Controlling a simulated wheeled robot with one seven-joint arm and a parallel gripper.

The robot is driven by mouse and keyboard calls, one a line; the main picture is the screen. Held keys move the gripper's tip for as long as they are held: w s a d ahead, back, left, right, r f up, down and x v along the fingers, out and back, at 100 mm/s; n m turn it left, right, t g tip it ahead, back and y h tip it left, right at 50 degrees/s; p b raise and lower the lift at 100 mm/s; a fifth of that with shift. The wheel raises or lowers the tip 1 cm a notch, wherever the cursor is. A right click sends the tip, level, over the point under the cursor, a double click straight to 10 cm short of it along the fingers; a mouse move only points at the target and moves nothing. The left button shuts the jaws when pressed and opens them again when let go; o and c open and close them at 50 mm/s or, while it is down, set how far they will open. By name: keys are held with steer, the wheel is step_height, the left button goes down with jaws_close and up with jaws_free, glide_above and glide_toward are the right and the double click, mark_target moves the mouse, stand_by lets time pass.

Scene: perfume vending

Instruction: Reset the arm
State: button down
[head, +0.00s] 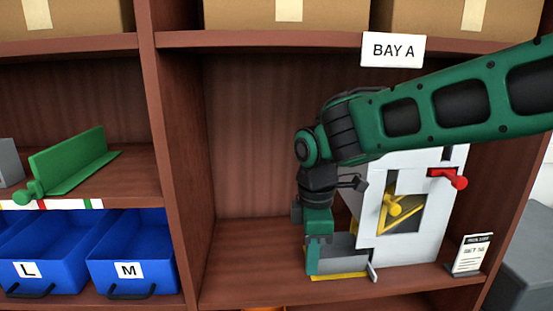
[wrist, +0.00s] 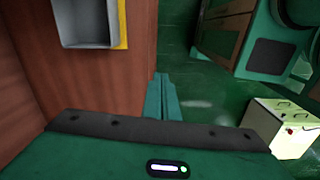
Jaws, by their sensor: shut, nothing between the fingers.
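My green arm reaches in from the right in the head view and bends down at the wrist. My gripper (head: 312,270) points down in front of the BAY A shelf, overlapping the left side of the grey and yellow tray (head: 345,262) of the white machine (head: 440,230). I cannot tell if it touches. In the wrist view my gripper (wrist: 161,76) shows as two green fingers together, shut and empty. The tray (wrist: 88,22) is at the upper left there, apart from the fingers. The machine has a red lever (head: 447,177) and a yellow knob (head: 394,205).
A card stand (head: 470,256) is right of the machine. A wooden divider (head: 182,180) separates the bay from blue bins L (head: 40,255) and M (head: 130,250) and a green angled piece (head: 70,165). The bay's left floor (head: 250,265) is clear. A pale box (wrist: 280,128) stands below in the wrist view.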

steer(key=s+d+m, duration=0.2)
steer(key=d+m, duration=0.4)
steer(key=d, duration=0.4)
steer(key=s+d+m, duration=0.2)
steer(key=d+m, duration=0.3)
steer(key=d, duration=0.5)
steer(key=s+d+f+m, duration=0.3)
steer(key=s+d+m, duration=1)
steer(key=s, duration=0.1)
steer(key=shift+s, duration=0.4)
steer(key=shift+w+d+f, duration=0.1)
steer(key=shift+w+f, duration=0.15)
steer(key=shift+w, duration=0.4)
